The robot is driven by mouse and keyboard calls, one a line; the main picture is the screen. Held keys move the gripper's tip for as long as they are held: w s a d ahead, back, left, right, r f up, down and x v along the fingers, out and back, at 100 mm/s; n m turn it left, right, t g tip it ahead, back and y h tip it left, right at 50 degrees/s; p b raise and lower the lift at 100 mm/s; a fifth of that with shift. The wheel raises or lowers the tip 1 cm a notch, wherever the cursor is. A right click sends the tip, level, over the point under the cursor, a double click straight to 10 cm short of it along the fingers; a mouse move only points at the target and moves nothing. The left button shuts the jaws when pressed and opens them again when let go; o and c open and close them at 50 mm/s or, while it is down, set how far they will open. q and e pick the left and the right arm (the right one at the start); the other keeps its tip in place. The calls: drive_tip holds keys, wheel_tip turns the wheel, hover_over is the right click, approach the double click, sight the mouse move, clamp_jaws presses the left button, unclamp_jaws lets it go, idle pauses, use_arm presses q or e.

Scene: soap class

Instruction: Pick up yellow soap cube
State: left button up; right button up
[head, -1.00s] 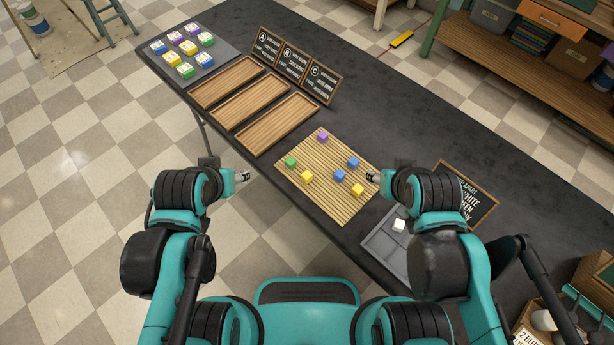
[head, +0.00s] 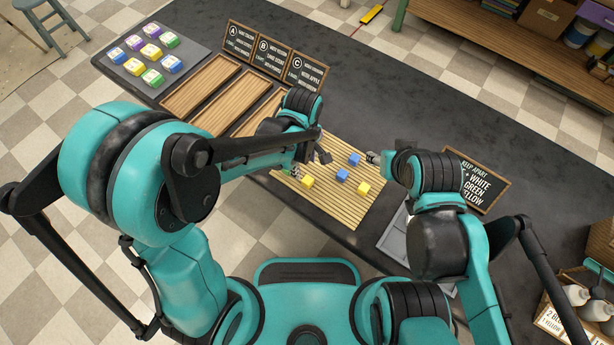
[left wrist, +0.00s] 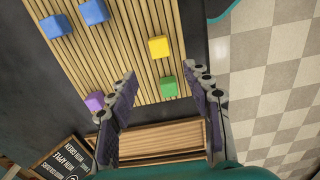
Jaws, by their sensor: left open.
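Two yellow soap cubes lie on the slatted bamboo mat: one yellow cube (head: 307,181) near its front left, another yellow cube (head: 363,187) further right. One yellow cube (left wrist: 158,47) shows in the left wrist view beyond the fingertips, with a green cube (left wrist: 168,86) nearer. My left gripper (head: 308,164) is over the left part of the mat; in the left wrist view (left wrist: 160,85) its fingers are spread and empty, above the mat and apart from the cubes. My right gripper (head: 374,157) is at the mat's right edge; its jaws are too small to read.
Blue cubes (head: 342,174) (head: 354,159) lie on the mat, and a purple cube (left wrist: 94,101) shows in the left wrist view. Wooden trays (head: 201,85), a dark tray of soaps (head: 150,58) and signs (head: 272,52) stand at the left. A grey tray (head: 395,240) is at the right.

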sight(307, 179)
use_arm(q)
wheel_tip(307, 179, down, 3)
drive_tip(key=shift+s+d+r+b, duration=0.1)
drive_tip(key=shift+b, duration=0.55)
drive_tip(key=f+b, duration=0.2)
drive_tip(key=f, duration=0.3)
drive_tip(key=shift+s+d+b, duration=0.3)
drive_tip(key=shift+b, duration=0.1)
drive_tip(key=shift+r, duration=0.1)
drive_tip(key=c, duration=1)
